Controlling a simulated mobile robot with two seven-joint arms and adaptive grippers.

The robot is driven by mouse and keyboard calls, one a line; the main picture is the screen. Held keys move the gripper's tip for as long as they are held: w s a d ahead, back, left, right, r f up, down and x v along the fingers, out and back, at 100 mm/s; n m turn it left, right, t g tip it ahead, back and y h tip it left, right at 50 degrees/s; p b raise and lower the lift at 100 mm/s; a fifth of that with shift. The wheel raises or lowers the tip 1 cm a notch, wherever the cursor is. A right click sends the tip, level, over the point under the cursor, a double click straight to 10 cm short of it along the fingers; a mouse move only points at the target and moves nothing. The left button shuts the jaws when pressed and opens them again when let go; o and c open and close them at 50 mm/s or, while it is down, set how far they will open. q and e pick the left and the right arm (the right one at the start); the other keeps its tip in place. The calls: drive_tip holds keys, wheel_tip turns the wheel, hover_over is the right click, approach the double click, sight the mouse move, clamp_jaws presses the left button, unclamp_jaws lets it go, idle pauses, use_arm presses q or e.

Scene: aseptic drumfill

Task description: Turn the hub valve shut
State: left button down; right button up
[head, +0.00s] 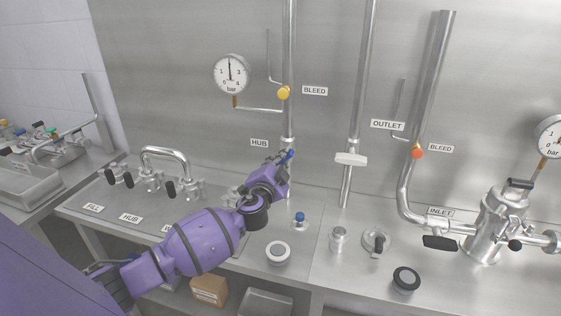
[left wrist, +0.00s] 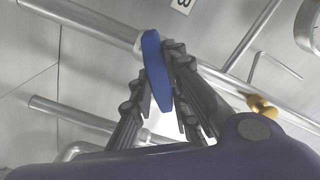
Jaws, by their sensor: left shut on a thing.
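The hub valve's blue handle (head: 291,154) sits on the vertical steel pipe beside the HUB label (head: 259,143). My left gripper (head: 284,158) is shut on this handle, and my purple arm reaches it from the lower left. In the left wrist view the blue handle (left wrist: 156,70) lies between the dark fingers of my left gripper (left wrist: 160,82). There the handle stands across the line of the steel pipe (left wrist: 95,22). The valve body is mostly hidden behind the gripper in the head view. My right gripper is not in view.
A yellow bleed knob (head: 283,93) and a gauge (head: 231,73) are above the hub valve. A white handle (head: 351,159) is on the pipe to the right. A small blue-topped fitting (head: 300,219) and a white-ringed cap (head: 278,253) stand on the bench below.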

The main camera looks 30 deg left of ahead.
use_arm(q)
drive_tip(key=shift+f+m+p, duration=0.1)
drive_tip(key=shift+m+p, duration=0.55)
drive_tip(key=shift+m, duration=2.95)
drive_tip(key=c, duration=1.7)
unclamp_jaws()
drive_tip(key=shift+f, duration=0.1)
drive_tip(key=shift+s+d, duration=0.1)
drive_tip(key=shift+s, duration=0.25)
drive_tip(key=v, duration=1.1)
drive_tip(key=shift+s+d, duration=0.1)
drive_tip(key=shift+s, duration=0.05)
